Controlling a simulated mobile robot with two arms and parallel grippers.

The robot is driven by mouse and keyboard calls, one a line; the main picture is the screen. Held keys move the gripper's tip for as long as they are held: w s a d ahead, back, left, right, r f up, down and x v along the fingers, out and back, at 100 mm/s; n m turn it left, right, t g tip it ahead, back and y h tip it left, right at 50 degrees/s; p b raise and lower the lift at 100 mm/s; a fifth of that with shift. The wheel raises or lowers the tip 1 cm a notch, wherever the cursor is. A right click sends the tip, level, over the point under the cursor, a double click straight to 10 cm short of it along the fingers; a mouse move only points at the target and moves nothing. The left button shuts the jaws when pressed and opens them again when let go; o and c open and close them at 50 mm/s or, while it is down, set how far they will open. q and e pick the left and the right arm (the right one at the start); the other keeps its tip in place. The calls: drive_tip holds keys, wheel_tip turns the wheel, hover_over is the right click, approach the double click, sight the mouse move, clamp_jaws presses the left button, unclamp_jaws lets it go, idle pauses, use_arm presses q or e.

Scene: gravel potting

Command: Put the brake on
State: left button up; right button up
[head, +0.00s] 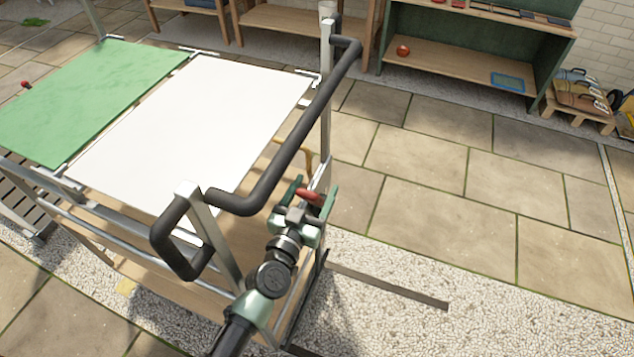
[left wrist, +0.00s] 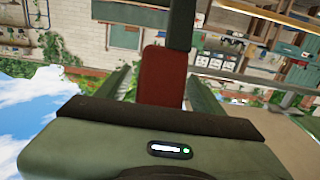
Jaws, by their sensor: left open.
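The cart (head: 190,130) has a white top panel, a green panel and a black bent push handle (head: 292,140). A red brake lever (head: 309,196) sits on the cart's near right side, below the handle. In the left wrist view, the fingers (left wrist: 163,92) flank the lever with gaps on both sides. Whether they touch it is hidden. My right gripper is not in view.
The push handle and its metal posts stand close to my left arm. A small red knob (head: 26,85) shows at the far left. A green-sided shelf (head: 460,65) stands at the back. Paving (head: 450,180) right of the cart is clear. A dark strip (head: 388,287) lies on the gravel.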

use_arm(q)
drive_tip(key=shift+x, duration=0.8)
drive_tip(key=shift+w, duration=0.1)
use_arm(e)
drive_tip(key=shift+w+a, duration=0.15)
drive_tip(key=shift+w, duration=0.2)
